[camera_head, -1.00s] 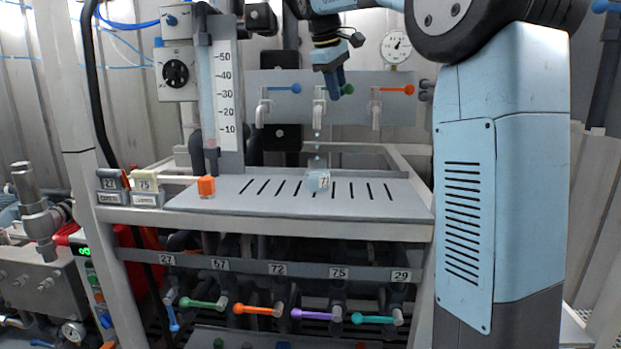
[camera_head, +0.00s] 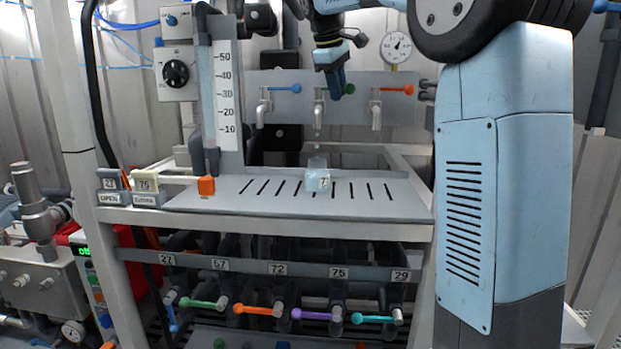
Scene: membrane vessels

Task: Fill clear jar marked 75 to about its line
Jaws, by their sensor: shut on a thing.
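A small clear jar (camera_head: 316,181) stands upright on the slotted shelf, under the middle tap (camera_head: 319,108). Pale blue liquid shows in its lower part. Its white label starts with a 7; the rest is too small to read, and I cannot make out a fill line. A drop or short trickle shows below the tap's spout. My gripper (camera_head: 337,85) is shut on the middle tap's green handle (camera_head: 349,89), which is partly hidden by the jaws.
Much of the slotted shelf (camera_head: 375,208) is clear.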

